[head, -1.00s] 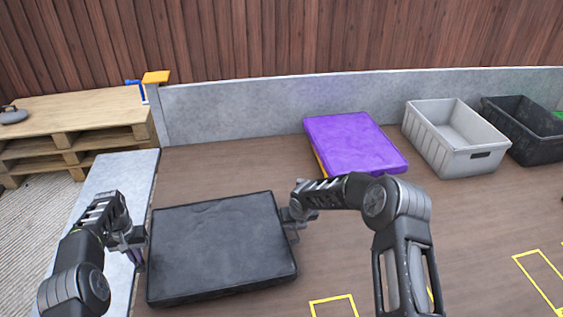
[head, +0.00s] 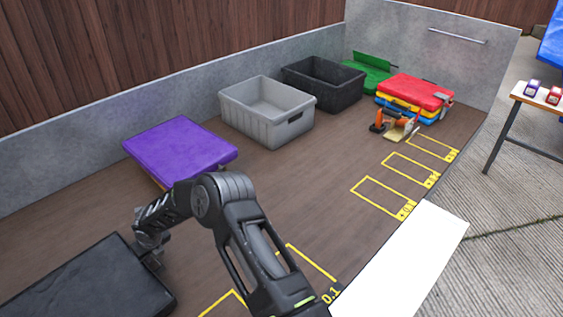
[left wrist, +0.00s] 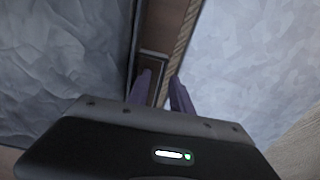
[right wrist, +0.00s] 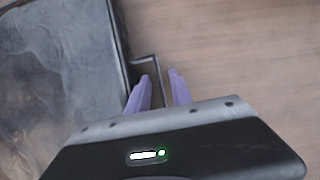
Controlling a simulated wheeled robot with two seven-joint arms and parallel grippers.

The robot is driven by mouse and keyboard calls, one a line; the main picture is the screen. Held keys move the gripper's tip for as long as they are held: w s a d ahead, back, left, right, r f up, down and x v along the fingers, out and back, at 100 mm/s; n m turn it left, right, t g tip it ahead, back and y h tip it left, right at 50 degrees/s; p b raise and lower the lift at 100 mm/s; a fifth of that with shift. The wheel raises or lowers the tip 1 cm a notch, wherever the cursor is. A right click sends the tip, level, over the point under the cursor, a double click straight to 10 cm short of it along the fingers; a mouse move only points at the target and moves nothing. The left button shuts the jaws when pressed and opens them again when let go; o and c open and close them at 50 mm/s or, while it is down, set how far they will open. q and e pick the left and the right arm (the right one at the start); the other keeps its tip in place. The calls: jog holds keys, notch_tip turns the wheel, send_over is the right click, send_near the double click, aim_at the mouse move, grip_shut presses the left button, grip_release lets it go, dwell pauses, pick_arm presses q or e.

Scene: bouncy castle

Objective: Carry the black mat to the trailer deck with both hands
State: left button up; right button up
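The black mat (head: 85,285) lies flat on the brown trailer deck (head: 285,190) at the lower left of the head view, partly cut off by the frame. My right gripper (head: 150,258) is at the mat's right side. In the right wrist view its purple fingers (right wrist: 159,75) stand apart on either side of the mat's thin dark handle (right wrist: 146,60), with gaps visible. My left gripper is outside the head view. In the left wrist view its fingers (left wrist: 160,75) are apart beside the mat's edge (left wrist: 65,60), around a handle that is hard to make out.
A purple mat (head: 180,148) lies behind the black one. A grey crate (head: 268,115), a black crate (head: 322,85), a green box (head: 367,75) and stacked coloured cases (head: 415,92) line the deck's back. Yellow outlines (head: 383,197) mark bare deck. A side table (head: 530,100) stands right.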

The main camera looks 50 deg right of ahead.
pick_arm(q)
jog(key=shift+r, duration=0.15)
notch_tip(320, 180, up, 12)
dwell(0.4)
pick_arm(e)
jog(key=v, duration=1.2)
